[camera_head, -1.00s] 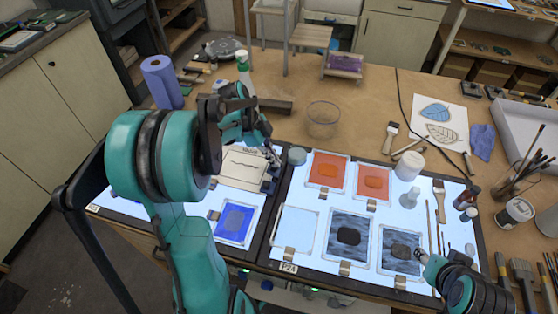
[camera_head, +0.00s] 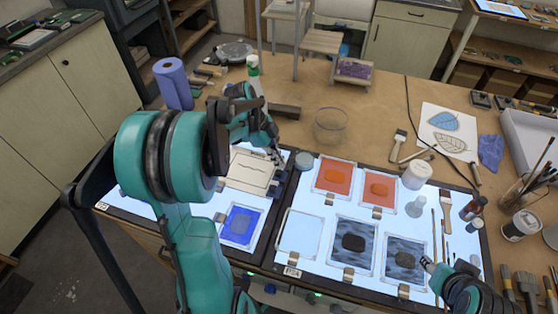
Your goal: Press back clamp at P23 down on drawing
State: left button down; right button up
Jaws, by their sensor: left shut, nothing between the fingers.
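The drawing (camera_head: 250,174) is a cream sheet with dark lines, lying on the left light panel (camera_head: 264,229). My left gripper (camera_head: 275,158) is shut, fingers pointing down at the drawing's back right corner. I cannot tell whether it touches anything there. The back clamp is not clearly visible; my gripper and arm cover that area. A small dark fitting (camera_head: 268,188) shows at the drawing's right edge. No P23 label is readable. My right gripper (camera_head: 427,263) is low at the right, over the right panel's front right part; its fingers are too small to judge.
A blue pane (camera_head: 240,226) lies in front of the drawing.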

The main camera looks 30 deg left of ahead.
pick_arm(q)
jog(key=v, duration=1.2)
dwell(0.3)
